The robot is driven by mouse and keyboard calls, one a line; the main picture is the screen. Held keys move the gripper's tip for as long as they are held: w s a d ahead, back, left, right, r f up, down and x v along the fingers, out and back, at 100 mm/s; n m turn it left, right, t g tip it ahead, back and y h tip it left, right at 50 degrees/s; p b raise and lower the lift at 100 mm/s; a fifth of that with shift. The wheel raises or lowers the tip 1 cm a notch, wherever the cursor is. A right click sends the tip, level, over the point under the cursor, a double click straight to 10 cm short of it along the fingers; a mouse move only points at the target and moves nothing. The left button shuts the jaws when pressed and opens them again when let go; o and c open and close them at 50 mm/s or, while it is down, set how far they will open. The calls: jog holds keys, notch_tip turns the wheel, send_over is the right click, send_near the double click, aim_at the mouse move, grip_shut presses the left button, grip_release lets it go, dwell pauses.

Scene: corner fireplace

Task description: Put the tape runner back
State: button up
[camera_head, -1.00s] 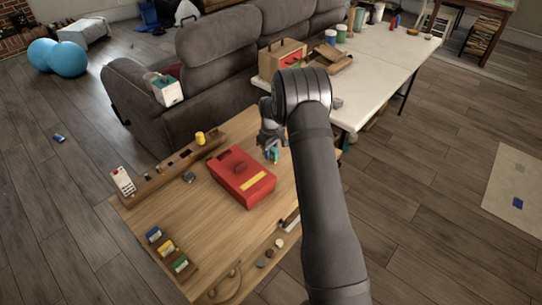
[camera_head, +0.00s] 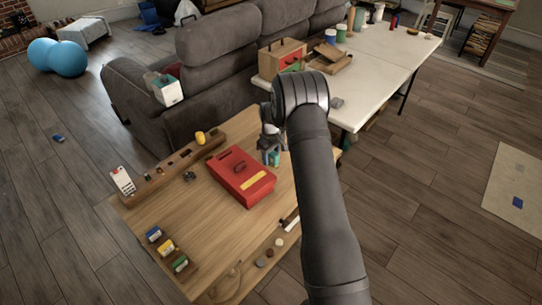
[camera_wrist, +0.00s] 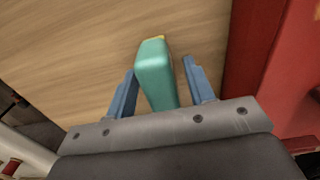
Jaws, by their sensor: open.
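A teal block-like item with a bit of yellow at its far end, which looks like the tape runner (camera_wrist: 157,75), stands on the wooden table. In the wrist view it sits between the two blue fingers of my gripper (camera_wrist: 159,66). The left finger is very close to it or touching; a clear gap shows on the right. In the head view the tape runner (camera_head: 274,158) shows just below my gripper (camera_head: 270,152), partly hidden by the fingers. My gripper is open and not closed on it.
A red box (camera_head: 229,182) lies just left of my gripper in the head view. A wooden rail (camera_head: 158,183) with small slots and items runs along the table's left edge. Small labelled boxes (camera_head: 167,247) stand at the near left. The white table (camera_head: 377,78) is behind.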

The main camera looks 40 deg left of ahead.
notch_tip(320, 180, up, 12)
dwell(0.4)
notch_tip(320, 180, down, 12)
jog(key=shift+r, duration=1.8)
jog(key=shift+f, duration=0.15)
